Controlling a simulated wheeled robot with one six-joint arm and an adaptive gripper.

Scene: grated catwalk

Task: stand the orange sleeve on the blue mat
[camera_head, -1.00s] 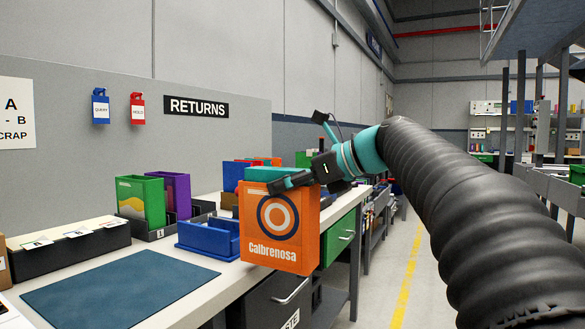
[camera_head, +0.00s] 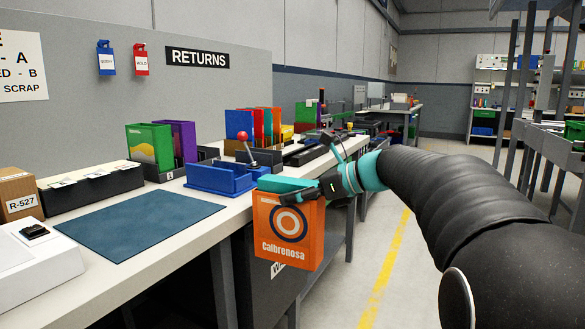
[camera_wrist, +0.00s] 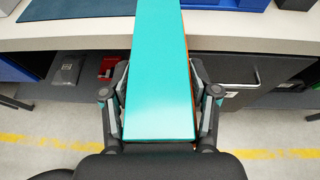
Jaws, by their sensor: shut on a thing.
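The orange sleeve (camera_head: 290,236), printed "Calbrenosa" with a ring logo, hangs upright in front of the bench edge. Its teal top (camera_head: 284,184) also fills the middle of the wrist view (camera_wrist: 159,70). My gripper (camera_head: 303,194) is shut on the sleeve near its top, with a finger on each side in the wrist view (camera_wrist: 160,108). The blue mat (camera_head: 140,222) lies flat and bare on the bench, left of the sleeve in the head view. A corner of the mat shows at the top left of the wrist view (camera_wrist: 70,8).
A blue open bin (camera_head: 218,181) with a red-knobbed lever (camera_head: 245,143) stands behind the sleeve. Green (camera_head: 150,148) and purple sleeves stand in a rack behind the mat. A black file tray (camera_head: 90,188), an R-527 box (camera_head: 18,196) and a white device (camera_head: 35,262) flank the mat's left.

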